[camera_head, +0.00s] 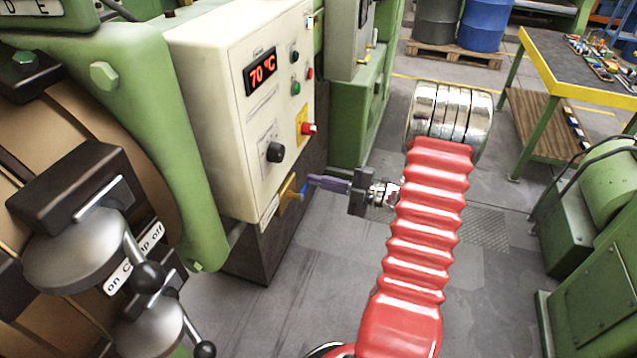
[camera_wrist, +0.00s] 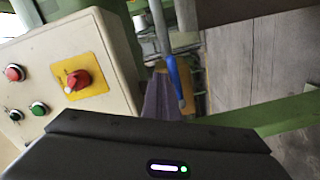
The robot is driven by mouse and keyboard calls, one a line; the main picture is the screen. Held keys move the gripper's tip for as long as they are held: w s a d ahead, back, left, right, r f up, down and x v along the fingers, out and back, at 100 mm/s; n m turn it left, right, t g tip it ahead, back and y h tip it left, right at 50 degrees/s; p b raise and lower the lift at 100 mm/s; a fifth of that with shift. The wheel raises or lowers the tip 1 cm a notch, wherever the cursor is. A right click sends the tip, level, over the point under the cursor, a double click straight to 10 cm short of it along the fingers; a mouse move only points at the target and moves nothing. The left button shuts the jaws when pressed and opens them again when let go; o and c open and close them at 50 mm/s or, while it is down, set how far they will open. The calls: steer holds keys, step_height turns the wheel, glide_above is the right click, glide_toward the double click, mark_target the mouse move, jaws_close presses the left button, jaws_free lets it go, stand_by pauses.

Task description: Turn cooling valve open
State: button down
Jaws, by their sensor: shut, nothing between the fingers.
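The cooling valve (camera_head: 288,189) is a brass-yellow fitting below the lower edge of the cream control box, with a small blue lever (camera_head: 304,188). In the wrist view the blue lever (camera_wrist: 175,77) hangs from a grey pipe and points towards the camera, beside the fingers. My gripper (camera_head: 312,181) has purple fingers that reach left to the lever. The fingers also show in the wrist view (camera_wrist: 160,94). They are shut with nothing between them. The fingertips are very close to the lever; I cannot tell whether they touch it.
The control box (camera_head: 215,110) shows "70 °C" and carries a black knob (camera_head: 275,152) and a red switch (camera_head: 308,129) just above my gripper. A clamp lever assembly (camera_head: 95,250) is at lower left. Grey floor (camera_head: 285,315) is free below. A workbench (camera_head: 590,75) stands at right.

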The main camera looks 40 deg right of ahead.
steer(key=s+d+r, duration=0.4)
steer(key=s+d, duration=0.1)
steer(key=s, duration=0.4)
steer(key=shift+d, duration=0.4)
stand_by(0.4)
